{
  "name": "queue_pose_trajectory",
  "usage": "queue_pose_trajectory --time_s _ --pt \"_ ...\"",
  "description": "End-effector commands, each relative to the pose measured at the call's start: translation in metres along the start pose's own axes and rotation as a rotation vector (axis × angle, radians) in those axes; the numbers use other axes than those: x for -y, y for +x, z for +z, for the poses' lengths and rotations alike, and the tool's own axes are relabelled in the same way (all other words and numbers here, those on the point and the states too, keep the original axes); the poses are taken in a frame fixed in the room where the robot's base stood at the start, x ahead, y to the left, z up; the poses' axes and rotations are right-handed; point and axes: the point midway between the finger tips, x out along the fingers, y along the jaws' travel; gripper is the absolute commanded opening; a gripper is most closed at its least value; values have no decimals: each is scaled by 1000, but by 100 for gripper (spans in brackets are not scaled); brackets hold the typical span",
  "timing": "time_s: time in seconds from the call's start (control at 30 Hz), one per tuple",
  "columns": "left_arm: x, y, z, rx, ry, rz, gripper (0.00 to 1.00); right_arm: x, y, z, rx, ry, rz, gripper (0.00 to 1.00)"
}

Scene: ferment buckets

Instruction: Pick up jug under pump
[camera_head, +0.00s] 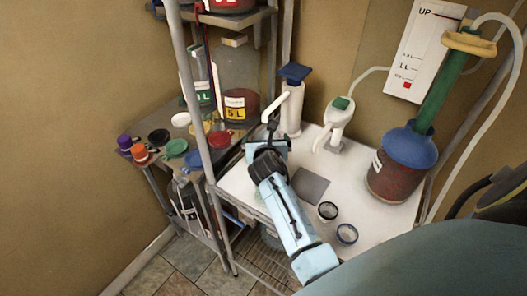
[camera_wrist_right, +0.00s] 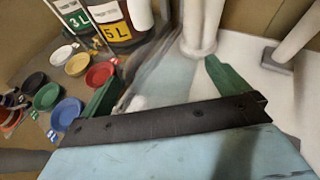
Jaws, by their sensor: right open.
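The white hand pump (camera_head: 291,110) with a blue top stands at the back left of the white worktop, its spout pointing down to the left. Its base (camera_wrist_right: 200,28) shows at the top of the right wrist view. My right gripper (camera_head: 271,132) is in front of the pump, near the area under the spout. In the wrist view its two green fingers (camera_wrist_right: 158,85) are apart, with a blurred pale patch between them. I cannot clearly make out a jug there; the gripper covers that area in the head view. My left gripper is not in view.
A blue-topped bucket (camera_head: 393,171) stands at the right, beside a white pump bottle (camera_head: 338,115). Two small dark-rimmed cups (camera_head: 347,234) sit near the front. The left shelf holds colored lids (camera_head: 176,147) and a 5 L container (camera_head: 240,104). A metal post (camera_head: 193,85) rises left of my arm.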

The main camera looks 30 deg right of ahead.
Motion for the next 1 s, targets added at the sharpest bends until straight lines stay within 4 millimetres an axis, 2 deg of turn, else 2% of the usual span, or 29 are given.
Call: queue_pose_trajectory --time_s 0.17,0.8,0.83,1.0 --pt "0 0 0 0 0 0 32 0 0 0 0 -1 0 100" --pt "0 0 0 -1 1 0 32 0 0 2 5 -1 0 18" --pt "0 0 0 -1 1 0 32 0 0 2 4 -1 0 14" --pt "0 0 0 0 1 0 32 0 0 2 4 -1 0 14"
